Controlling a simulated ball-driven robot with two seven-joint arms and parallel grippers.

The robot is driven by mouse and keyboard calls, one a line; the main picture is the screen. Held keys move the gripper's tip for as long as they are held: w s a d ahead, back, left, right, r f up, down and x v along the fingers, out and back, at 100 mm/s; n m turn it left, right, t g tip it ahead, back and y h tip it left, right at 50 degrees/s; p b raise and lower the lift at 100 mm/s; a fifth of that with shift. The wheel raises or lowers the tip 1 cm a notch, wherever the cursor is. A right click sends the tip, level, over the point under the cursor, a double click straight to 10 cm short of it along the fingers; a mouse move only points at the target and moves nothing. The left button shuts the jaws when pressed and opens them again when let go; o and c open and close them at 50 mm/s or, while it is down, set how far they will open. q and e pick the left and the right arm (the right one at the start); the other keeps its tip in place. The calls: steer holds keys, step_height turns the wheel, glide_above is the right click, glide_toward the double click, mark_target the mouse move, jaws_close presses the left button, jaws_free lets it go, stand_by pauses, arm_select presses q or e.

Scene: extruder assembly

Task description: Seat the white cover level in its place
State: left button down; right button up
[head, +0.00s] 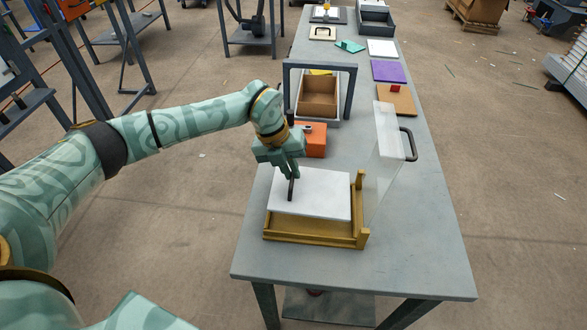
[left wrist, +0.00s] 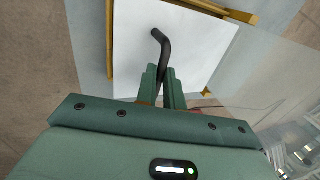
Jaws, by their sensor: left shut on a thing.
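The white cover (head: 322,194) is a flat white plate with a bent black handle (head: 291,189) standing up from it. My left gripper (head: 290,172) is shut on that handle, above the plate; the left wrist view also shows the gripper (left wrist: 163,92) closed on the handle (left wrist: 164,52) and the white cover (left wrist: 195,40) beyond. The cover lies over a yellow-brown frame (head: 310,239), whose front part shows bare. In the left wrist view the cover looks turned against the frame (left wrist: 230,12). I cannot tell whether it touches the frame. My right gripper is out of view.
A clear panel (head: 386,150) with a dark handle (head: 410,143) stands upright right of the frame. Behind are an orange block (head: 314,140), a grey arch (head: 349,92) and a brown box (head: 319,108). The table's front right (head: 425,250) is clear.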

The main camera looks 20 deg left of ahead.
arm_select(q)
steer(key=shift+s+a+f+b+x, duration=0.1)
steer(key=shift+a+b+x, duration=0.2)
steer(key=shift+x, duration=0.7)
steer(key=shift+s+a+f+b+x, duration=0.1)
steer(key=shift+b+x, duration=0.35)
steer(key=shift+x, duration=0.55)
steer(key=shift+s+a+b+x, duration=0.1)
steer(key=shift+a+b+x, duration=0.2)
steer(key=shift+x, duration=0.7)
steer(key=shift+f+h+b, duration=0.3)
steer(key=shift+h+b, duration=0.05)
steer(key=shift+h, duration=0.05)
steer(key=shift+r, duration=0.1)
steer(key=shift+h+p, duration=0.3)
